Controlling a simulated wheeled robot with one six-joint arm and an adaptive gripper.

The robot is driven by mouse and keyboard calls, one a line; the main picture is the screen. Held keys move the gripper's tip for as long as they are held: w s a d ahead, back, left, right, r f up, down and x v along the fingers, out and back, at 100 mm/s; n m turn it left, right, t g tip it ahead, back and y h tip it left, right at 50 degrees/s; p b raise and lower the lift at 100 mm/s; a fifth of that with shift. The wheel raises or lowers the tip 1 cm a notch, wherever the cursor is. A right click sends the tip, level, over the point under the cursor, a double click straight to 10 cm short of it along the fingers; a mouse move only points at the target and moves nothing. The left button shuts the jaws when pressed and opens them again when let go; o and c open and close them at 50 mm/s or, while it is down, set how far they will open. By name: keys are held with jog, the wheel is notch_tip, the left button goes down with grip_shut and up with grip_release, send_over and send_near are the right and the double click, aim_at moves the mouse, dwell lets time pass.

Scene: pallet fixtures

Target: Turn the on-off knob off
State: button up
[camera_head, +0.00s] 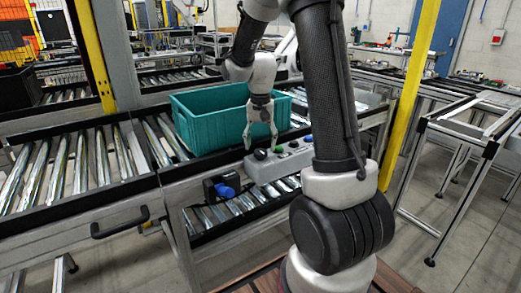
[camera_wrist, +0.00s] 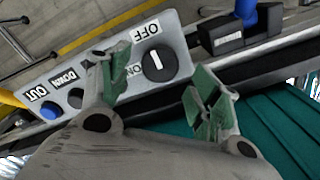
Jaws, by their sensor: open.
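The on-off knob is a round black dial (camera_wrist: 158,66) with a white line, on a light grey control panel (camera_wrist: 184,52). Its OFF label (camera_wrist: 146,30) reads upside down above it in the wrist view, and the ON label (camera_wrist: 133,70) is to its left, partly behind a finger. In the head view the knob (camera_head: 260,154) is at the panel's left end. My gripper (camera_head: 261,139) is open and empty, pointing down just above the knob. In the wrist view its green-padded fingers (camera_wrist: 161,72) lie either side of the knob; contact cannot be told.
Black, blue and other buttons sit along the panel, with DOWN and OUT labels (camera_wrist: 37,94). A black box with a blue knob (camera_head: 224,190) stands left of the panel. A teal crate (camera_head: 200,131) rests on the rollers behind my gripper. A yellow post (camera_head: 408,95) rises at right.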

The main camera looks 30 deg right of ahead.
aim_at(260, 151)
notch_tip(260, 151, up, 9)
jog(key=shift+f, duration=0.15)
dwell(0.5)
jog(key=s+a+r+n+t, duration=0.2)
jog(key=s+r+n, duration=0.1)
jog(key=s, duration=0.9)
jog(key=s+a+r+n+t, duration=0.2)
jog(key=s+a+r+n, duration=0.1)
jog(key=s, duration=0.9)
jog(key=shift+a+r+n, duration=0.15)
jog(key=shift+n, duration=0.55)
